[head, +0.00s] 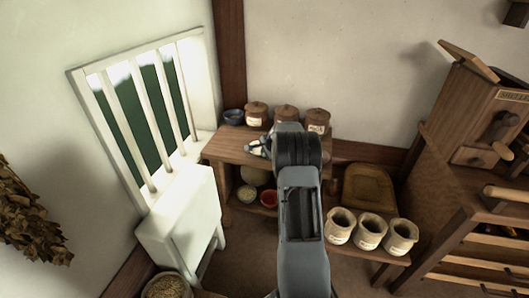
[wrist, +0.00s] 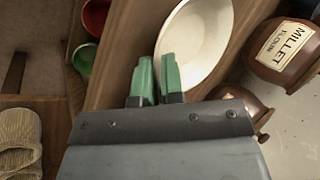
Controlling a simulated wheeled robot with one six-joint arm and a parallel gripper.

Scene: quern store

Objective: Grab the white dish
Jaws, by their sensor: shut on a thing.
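The white dish (wrist: 200,42) shows in the wrist view as a pale oval with a thin rim, cut off by the top edge. My gripper (wrist: 158,80) has green fingertips close together at the dish's near rim, and it is shut on the dish. In the head view, my gripper (head: 262,149) is over the left part of the wooden shelf top (head: 226,146). My arm hides most of the dish there. I cannot tell whether the dish still touches the shelf.
Several lidded brown jars, one labelled millet flour (wrist: 284,48), and a dark blue bowl (head: 233,117) line the back of the shelf. A red bowl (head: 268,198) sits below. Three open pots (head: 370,232) stand at right, by a wooden mill (head: 490,115).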

